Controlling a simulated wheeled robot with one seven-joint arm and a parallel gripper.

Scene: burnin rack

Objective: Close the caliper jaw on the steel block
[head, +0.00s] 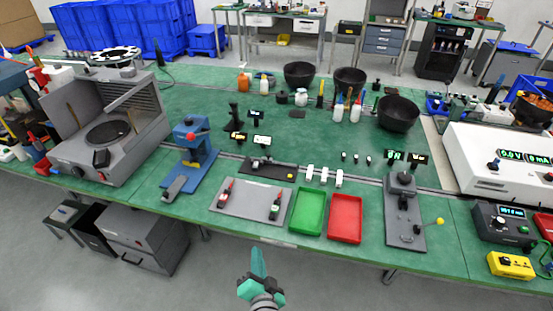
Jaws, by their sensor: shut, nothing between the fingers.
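A dark flat fixture (285,172) lies on the green bench near the middle. It carries small grey metal parts and a small yellow spot at its right end. It looks like the caliper with the steel block, but at this size I cannot tell the jaw from the block or whether they touch. My gripper (257,264) has teal fingers, is shut and empty, and points up in the picture. It is in front of the bench's near edge, well short of the fixture and not touching anything.
A grey tray (238,206) with two red-and-black tools, a green tray (308,211) and a red tray (345,218) lie along the near edge. A blue press (190,150) stands left, a grey lever stand (404,205) right. Small displays (262,141) stand behind the fixture.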

